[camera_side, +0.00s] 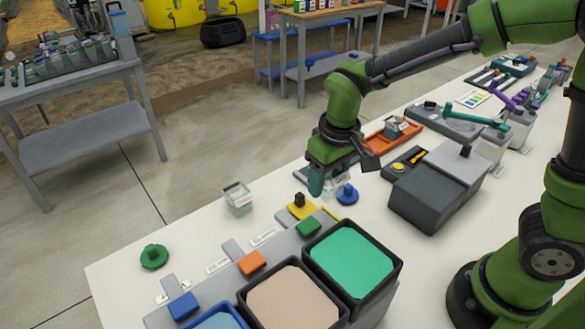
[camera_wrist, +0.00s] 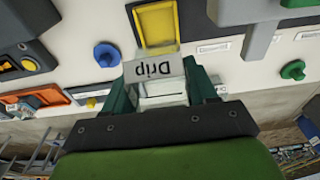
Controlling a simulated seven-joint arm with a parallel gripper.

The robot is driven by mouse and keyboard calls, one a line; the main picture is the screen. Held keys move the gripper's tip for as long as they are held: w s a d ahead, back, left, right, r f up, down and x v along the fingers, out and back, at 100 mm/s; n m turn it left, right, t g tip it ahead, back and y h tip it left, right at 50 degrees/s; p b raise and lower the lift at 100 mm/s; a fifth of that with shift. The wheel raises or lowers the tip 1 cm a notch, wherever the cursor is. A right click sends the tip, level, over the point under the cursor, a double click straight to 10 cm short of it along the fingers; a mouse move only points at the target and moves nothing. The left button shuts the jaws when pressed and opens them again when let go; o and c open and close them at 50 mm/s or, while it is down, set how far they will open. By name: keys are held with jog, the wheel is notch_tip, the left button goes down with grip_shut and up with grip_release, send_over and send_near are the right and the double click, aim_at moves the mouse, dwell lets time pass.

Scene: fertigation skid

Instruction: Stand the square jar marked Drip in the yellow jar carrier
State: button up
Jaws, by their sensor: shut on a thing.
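My gripper (camera_side: 318,182) points down over the white table, its teal fingers shut on the square jar marked Drip. In the wrist view the jar (camera_wrist: 155,70) sits between the fingers (camera_wrist: 160,92), its Drip label upside down in the picture. In the side view the fingers largely hide it. The yellow jar carrier (camera_wrist: 155,22) shows just beyond the jar in the wrist view, and the jar overlaps its near end. It looks empty where visible. In the side view the yellow piece (camera_side: 302,210) beside the grey housing seems to be this carrier, partly hidden.
A blue knob (camera_side: 347,194) stands close to the gripper. Another clear square jar (camera_side: 238,198) stands to the left. An orange carrier (camera_side: 375,139) holding a jar lies behind. Dark bins (camera_side: 397,263) fill the front. Open table lies around the green knob (camera_side: 154,256).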

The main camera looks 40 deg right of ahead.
jog(key=shift+f, duration=4.7)
jog(key=o, duration=1.1)
jog(key=shift+o, duration=0.2)
jog(key=shift+r, duration=0.1)
jog(key=shift+r, duration=4.45)
